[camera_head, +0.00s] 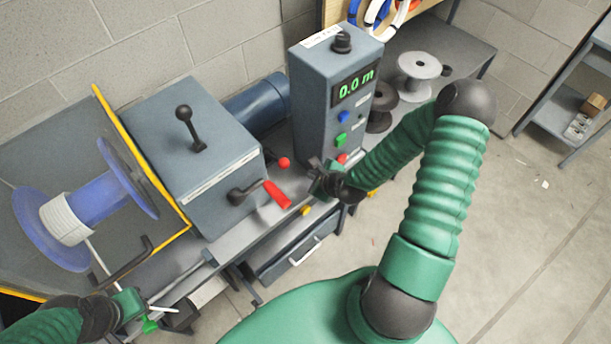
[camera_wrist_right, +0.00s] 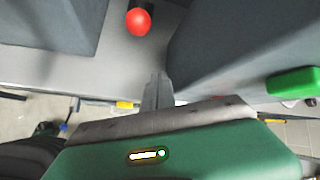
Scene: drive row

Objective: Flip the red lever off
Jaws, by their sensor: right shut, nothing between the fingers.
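A lever with a red grip (camera_head: 277,194) sticks out from a black pivot on the front of the blue-grey drive box (camera_head: 215,205), its grip sloping down to the right. A separate red ball knob (camera_head: 284,162) stands right of the box; in the right wrist view a red ball (camera_wrist_right: 138,22) shows on a dark stem at the top. My right gripper (camera_head: 315,168) is shut and empty, right of both and apart from them. Its closed fingers (camera_wrist_right: 157,92) lie below the ball in the wrist view. My left gripper (camera_head: 150,309) is at the lower left, beside thin pale rods; its jaws are unclear.
A control box (camera_head: 308,90) with a 0.0 m display and several buttons stands close behind my right gripper. A black-knobbed lever (camera_head: 190,128) tops the drive box. A blue spool (camera_head: 100,192) is at the left. A drawer (camera_head: 290,258) hangs below; open floor lies right.

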